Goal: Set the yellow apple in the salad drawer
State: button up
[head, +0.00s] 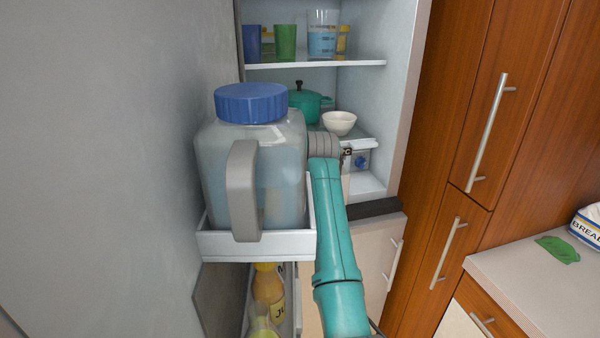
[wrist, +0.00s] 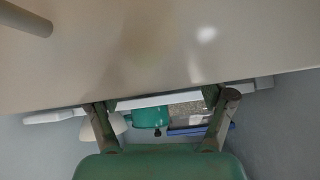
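In the wrist view my gripper (wrist: 160,100) has its two fingers spread well apart, with nothing held between them. In the head view my teal arm reaches up past the fridge door to the open fridge, and the gripper itself cannot be made out clearly. I cannot make out the yellow apple in either view. I cannot pick out the salad drawer with certainty; the lower part of the fridge is largely covered by my arm and the door shelf.
A jug (head: 252,165) with a blue lid stands in the door shelf (head: 262,246), left of my arm. A teal pot (head: 306,107) and white bowl (head: 339,123) sit on a fridge shelf; cups (head: 285,42) stand above. A pale panel (wrist: 160,45) fills most of the wrist view.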

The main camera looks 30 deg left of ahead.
jog(key=shift+r, duration=0.6)
jog(key=v, duration=1.2)
